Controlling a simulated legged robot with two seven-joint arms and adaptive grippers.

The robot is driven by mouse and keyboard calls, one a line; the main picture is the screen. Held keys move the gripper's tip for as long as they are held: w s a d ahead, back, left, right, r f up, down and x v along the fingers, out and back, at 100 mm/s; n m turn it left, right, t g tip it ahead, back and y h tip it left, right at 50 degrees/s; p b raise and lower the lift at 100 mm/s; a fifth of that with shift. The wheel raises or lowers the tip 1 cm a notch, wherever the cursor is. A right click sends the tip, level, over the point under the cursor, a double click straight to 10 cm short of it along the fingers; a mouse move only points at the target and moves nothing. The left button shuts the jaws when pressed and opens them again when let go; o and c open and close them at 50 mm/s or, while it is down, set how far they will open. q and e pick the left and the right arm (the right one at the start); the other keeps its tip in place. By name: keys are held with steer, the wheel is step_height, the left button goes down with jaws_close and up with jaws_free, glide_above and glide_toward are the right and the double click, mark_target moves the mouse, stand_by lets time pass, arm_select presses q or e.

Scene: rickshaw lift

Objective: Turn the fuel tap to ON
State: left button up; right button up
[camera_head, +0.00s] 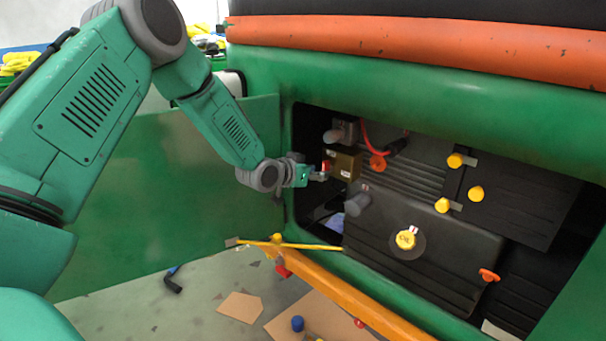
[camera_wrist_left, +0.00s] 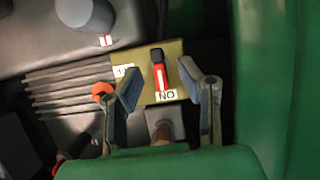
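The fuel tap's brass-coloured plate (camera_head: 347,165) sits inside the green engine bay. In the left wrist view the plate (camera_wrist_left: 140,61) carries a lever (camera_wrist_left: 160,74), black at one end and red with a white stripe at the other. The striped end points toward a label (camera_wrist_left: 167,96) that reads "NO" in this view, as ON would upside down. A second label (camera_wrist_left: 122,71) is partly hidden by a finger. My left gripper (camera_head: 321,172) is at the plate. Its fingers (camera_wrist_left: 163,80) stand apart on either side of the lever, with gaps visible. My right gripper is not in view.
A green door panel (camera_head: 170,185) stands open left of the bay. A grey knob (camera_head: 357,203), a yellow oil cap (camera_head: 405,240) and several yellow knobs lie right of my gripper. An orange bar (camera_head: 345,295) runs below. A blue cap (camera_head: 297,323) is on the floor.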

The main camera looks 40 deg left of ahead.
arm_select(q)
steer(key=v, duration=0.9)
steer(key=shift+a+f, duration=0.1)
steer(key=shift+f, duration=0.05)
steer(key=s+d+f+g+b, duration=0.25)
steer(key=s+d+f, duration=0.2)
steer(key=f, duration=0.45)
steer(key=s+d+f+g+b, duration=0.25)
steer(key=s+f, duration=0.25)
steer(key=f, duration=0.4)
steer(key=s+d+f+g+b, duration=0.25)
steer(key=s+d+f, duration=0.2)
steer(key=f, duration=0.45)
steer(key=s+d+f+g+b, duration=0.2)
steer(key=s+f, duration=0.5)
steer(key=s, duration=0.4)
steer(key=s+d+f+g+y+b, duration=0.1)
steer(key=s+d+f+g+b, duration=0.2)
steer(key=s+f+b, duration=0.2)
steer(key=s+f, duration=0.3)
steer(key=s, duration=0.4)
steer(key=shift+s+f, duration=0.1)
steer(key=shift+f, duration=0.05)
